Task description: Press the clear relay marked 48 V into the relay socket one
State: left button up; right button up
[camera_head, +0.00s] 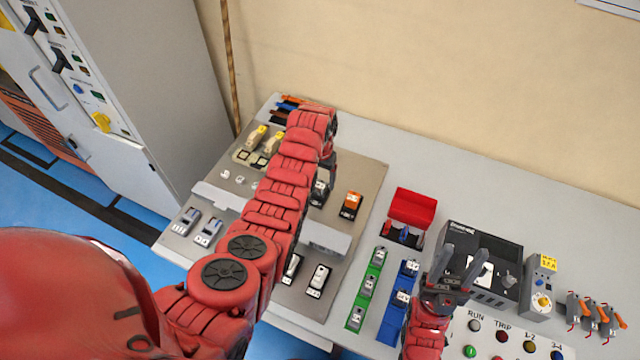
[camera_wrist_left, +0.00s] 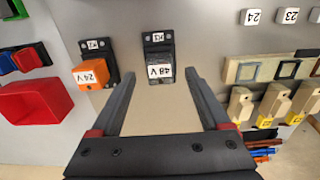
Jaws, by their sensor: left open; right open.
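The clear relay with the white 48 V label (camera_wrist_left: 159,72) sits at a black socket (camera_wrist_left: 156,42) on the grey panel. Whether it is fully seated I cannot tell. My left gripper (camera_wrist_left: 160,77) is open, with one finger to each side of the relay, and not closed on it. In the head view the relay (camera_head: 320,190) is partly hidden by my left arm. An orange relay marked 24 V (camera_wrist_left: 92,75) sits at a neighbouring black socket; it also shows in the head view (camera_head: 351,204). The socket labels are too small to read surely. My right gripper (camera_head: 465,255) is open and empty.
A red bin (camera_head: 411,207) stands right of the panel. Green (camera_head: 364,290) and blue (camera_head: 397,310) rails carry small modules. A black device (camera_head: 483,258) is by my right gripper. Beige blocks (camera_wrist_left: 277,100) stand right of my left gripper in the wrist view.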

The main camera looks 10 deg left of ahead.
aim_at(320, 184)
pick_arm(q)
notch_tip(320, 184, up, 5)
jog(key=shift+w+f+b, duration=0.15)
jog(key=shift+b, duration=0.9)
notch_tip(320, 184, up, 9)
jog(key=p, duration=0.6)
jog(key=shift+p, duration=0.35)
jog(key=shift+f, duration=0.15)
